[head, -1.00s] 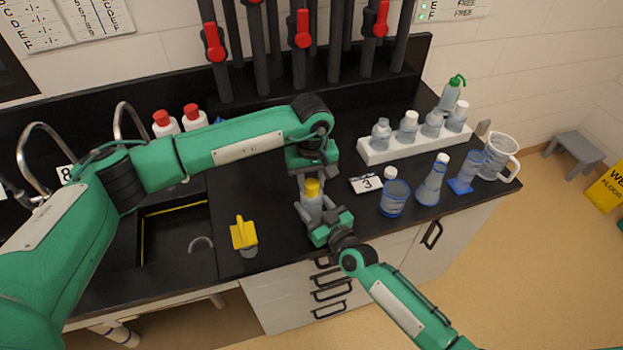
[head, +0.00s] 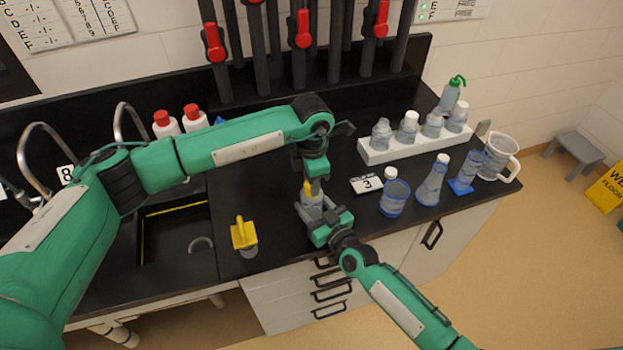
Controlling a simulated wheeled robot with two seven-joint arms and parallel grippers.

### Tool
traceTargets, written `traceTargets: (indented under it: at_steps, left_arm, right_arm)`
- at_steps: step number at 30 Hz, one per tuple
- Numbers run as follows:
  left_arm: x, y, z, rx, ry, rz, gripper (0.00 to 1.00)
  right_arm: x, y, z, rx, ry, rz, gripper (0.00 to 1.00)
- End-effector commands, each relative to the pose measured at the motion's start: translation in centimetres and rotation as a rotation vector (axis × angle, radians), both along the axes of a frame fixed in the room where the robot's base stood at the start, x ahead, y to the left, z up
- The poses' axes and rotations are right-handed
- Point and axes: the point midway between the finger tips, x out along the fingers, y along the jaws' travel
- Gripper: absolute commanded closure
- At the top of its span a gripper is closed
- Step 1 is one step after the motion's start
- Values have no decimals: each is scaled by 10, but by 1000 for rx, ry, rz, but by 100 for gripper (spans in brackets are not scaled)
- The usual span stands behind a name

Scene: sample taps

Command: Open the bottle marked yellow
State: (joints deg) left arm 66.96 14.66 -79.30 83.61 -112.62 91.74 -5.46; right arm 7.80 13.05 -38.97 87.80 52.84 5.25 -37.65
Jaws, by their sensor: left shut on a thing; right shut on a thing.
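The bottle (head: 309,209) with the yellow cap (head: 308,191) stands upright near the front of the black counter. My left gripper (head: 313,186) points down from above and is shut on the yellow cap, partly hiding it. My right gripper (head: 311,211) comes from the front right, low down, and is shut on the bottle's body. It hides much of the lower bottle. The cap sits at the bottle's top; I cannot tell whether it is loose.
A yellow-handled tool (head: 244,235) lies left, beside the sink (head: 175,206). Dark pipes with red handles (head: 302,28) rise behind.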

Motion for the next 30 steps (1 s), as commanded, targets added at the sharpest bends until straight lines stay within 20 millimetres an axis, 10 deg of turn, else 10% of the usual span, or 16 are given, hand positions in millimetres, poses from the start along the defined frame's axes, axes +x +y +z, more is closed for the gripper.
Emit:
traceTargets:
  at_steps: [30]
  left_arm:
    - [0, -1, 1, 0, 2, 1693, 95]
  right_arm:
    - [0, 0, -1, -1, 0, 0, 100]
